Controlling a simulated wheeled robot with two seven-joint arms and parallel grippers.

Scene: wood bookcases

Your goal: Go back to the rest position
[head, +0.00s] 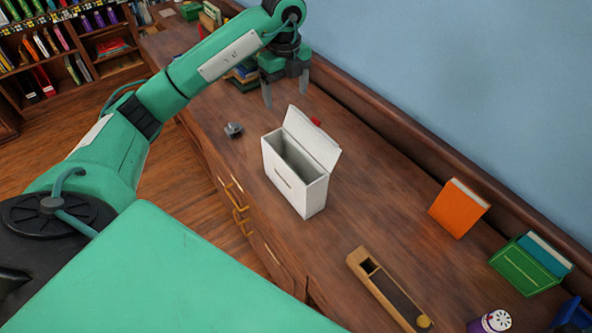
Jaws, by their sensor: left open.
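My left gripper (286,88) is open, with its fingers pointing down above the wooden cabinet top (350,225). Nothing shows between its fingers. It is behind a white box (297,185) that stands upright on the cabinet top with its lid open; the part of the inside that I see looks empty. My left arm reaches in from the left across the picture. My right gripper is not in view.
A small grey object (233,130) lies left of the box. An orange book (459,208), a green box (528,267) and a wooden holder (388,290) are to the right. Stacked books lie behind my gripper. A blue wall (450,80) bounds the back. Bookcases stand at far left.

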